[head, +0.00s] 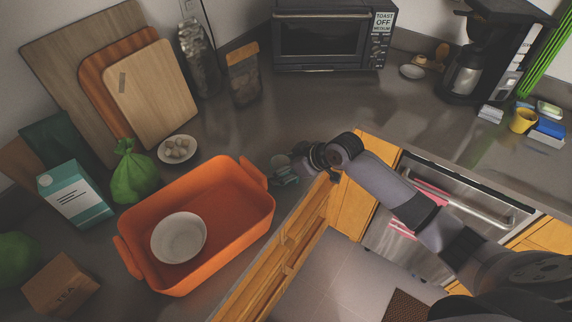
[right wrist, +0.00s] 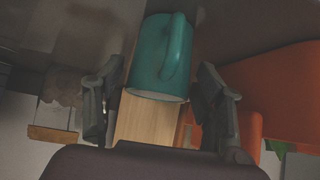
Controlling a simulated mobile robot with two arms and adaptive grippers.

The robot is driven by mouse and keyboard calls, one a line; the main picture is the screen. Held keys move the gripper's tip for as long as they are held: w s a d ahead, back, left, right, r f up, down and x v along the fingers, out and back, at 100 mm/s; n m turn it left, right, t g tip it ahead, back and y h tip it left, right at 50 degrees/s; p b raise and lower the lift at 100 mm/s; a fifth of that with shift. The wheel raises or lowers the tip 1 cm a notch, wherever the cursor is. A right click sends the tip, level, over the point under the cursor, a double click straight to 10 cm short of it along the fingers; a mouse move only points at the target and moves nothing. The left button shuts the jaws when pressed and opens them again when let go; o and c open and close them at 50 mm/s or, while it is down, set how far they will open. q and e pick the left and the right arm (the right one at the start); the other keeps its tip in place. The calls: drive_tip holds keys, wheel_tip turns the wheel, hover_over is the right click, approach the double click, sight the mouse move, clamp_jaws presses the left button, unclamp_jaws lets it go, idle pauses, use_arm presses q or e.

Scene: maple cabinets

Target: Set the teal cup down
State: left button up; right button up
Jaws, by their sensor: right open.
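The teal cup (head: 288,180) is on the grey counter just right of the orange tub, partly hidden by my right gripper (head: 284,168). In the right wrist view the teal cup (right wrist: 150,62) shows its handle and pale rim and looks upright. My right gripper (right wrist: 160,70) is open, with one finger on each side of the cup. A gap shows between the cup and each finger. My left gripper is not in view.
The orange tub (head: 235,188) holding a white bowl (head: 180,238) stands close to the cup. The counter edge and wooden drawers (head: 290,250) lie just in front. A saucer of eggs or garlic (head: 177,149) and a glass jar (head: 243,80) stand behind. The counter below the toaster oven (head: 332,38) is clear.

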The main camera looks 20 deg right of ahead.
drive_tip(key=b+v, duration=0.2)
drive_tip(key=v, duration=1)
drive_tip(key=shift+r, duration=0.1)
